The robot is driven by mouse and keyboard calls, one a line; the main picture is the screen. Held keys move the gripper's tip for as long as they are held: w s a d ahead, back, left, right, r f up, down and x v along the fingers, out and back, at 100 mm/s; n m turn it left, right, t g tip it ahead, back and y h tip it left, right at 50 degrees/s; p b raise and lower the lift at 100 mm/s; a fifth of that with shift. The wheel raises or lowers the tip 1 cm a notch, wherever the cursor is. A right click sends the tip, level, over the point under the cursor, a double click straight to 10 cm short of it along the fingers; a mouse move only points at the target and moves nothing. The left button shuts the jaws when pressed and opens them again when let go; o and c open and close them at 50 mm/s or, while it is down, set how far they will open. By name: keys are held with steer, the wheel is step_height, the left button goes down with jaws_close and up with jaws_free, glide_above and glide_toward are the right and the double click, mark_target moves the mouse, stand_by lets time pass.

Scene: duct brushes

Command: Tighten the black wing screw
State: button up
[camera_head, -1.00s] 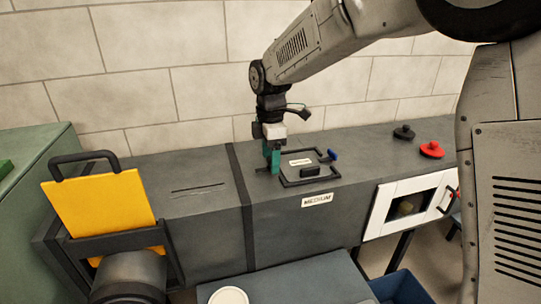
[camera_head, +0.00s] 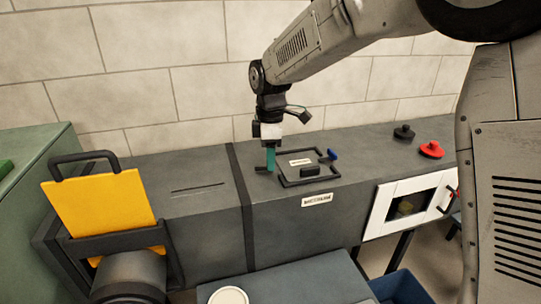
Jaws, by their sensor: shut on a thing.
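My gripper (camera_head: 270,168), with teal fingers, points straight down at the left side of a dark frame (camera_head: 286,182) on top of the grey duct. It is shut on a small black piece, which I take to be the black wing screw (camera_head: 260,169). Only its dark end shows left of the fingertips; the fingers hide the rest. Another black block (camera_head: 310,171) sits on the frame's front edge. A blue wing screw (camera_head: 333,154) stands at the frame's right side. How deep any screw sits cannot be told.
A black knob (camera_head: 404,132) and a red knob (camera_head: 431,149) lie farther right on the duct (camera_head: 215,235). A yellow plate (camera_head: 100,215) with a handle stands upright at the left. A white-framed window (camera_head: 378,213) is on the duct's front. A blue bin (camera_head: 400,288) is below.

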steer(key=m, duration=0.4)
steer(key=shift+m, duration=0.3)
steer(key=m, duration=0.3)
steer(key=shift+m, duration=0.3)
steer(key=m, duration=0.4)
steer(key=shift+m, duration=0.3)
steer(key=m, duration=0.3)
steer(key=shift+m, duration=0.3)
steer(key=m, duration=0.4)
steer(key=shift+m, duration=0.3)
steer(key=m, duration=0.3)
steer(key=shift+m, duration=0.3)
steer(key=m, duration=0.4)
steer(key=shift+m, duration=1.8)
